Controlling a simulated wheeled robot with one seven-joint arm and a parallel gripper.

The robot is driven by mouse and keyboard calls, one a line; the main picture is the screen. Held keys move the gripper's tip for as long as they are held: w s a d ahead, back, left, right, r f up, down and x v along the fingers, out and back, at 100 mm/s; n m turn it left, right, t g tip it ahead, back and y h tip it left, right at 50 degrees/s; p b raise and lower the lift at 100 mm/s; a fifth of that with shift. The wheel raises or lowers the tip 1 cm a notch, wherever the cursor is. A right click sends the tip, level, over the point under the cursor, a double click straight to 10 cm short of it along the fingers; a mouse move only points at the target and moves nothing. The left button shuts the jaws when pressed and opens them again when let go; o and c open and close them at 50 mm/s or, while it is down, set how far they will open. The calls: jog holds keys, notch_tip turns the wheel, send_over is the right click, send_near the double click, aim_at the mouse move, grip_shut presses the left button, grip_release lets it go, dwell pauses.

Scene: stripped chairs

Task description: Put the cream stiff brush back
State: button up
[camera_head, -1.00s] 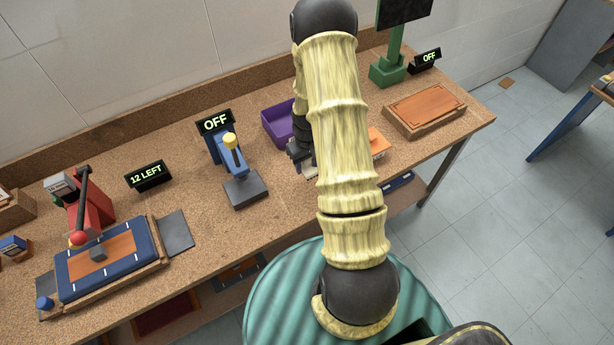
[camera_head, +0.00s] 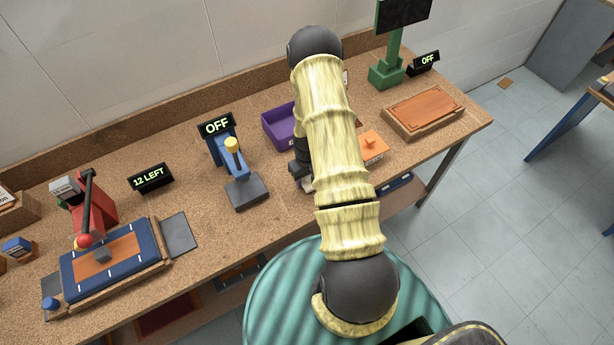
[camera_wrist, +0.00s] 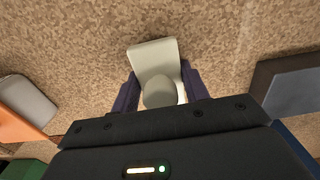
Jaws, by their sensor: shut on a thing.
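The cream stiff brush (camera_wrist: 152,58) is between the two dark fingers of my gripper (camera_wrist: 161,88) in the wrist view. A pale flat part reaches past the fingertips, and a rounded pale part sits between them. The speckled bench top (camera_wrist: 225,30) lies beneath it; I cannot tell whether the brush touches it. In the head view my gripper (camera_head: 303,180) is low over the bench, mostly hidden by my arm, and the brush cannot be made out there.
A purple bin (camera_head: 279,128) stands behind my gripper. A blue device with a yellow knob (camera_head: 231,146) is to the left, and an orange block (camera_head: 373,146) to the right. A wooden tray (camera_head: 424,113) is farther right. Bare bench lies between the bin and the blue device.

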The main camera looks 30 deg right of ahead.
jog(key=shift+f, duration=0.2)
jog(key=o, duration=0.9)
notch_tip(320, 180, up, 11)
jog(key=b, duration=0.3)
jog(key=shift+r+b, duration=0.2)
jog(key=shift+b, duration=0.15)
jog(key=shift+r, duration=0.5)
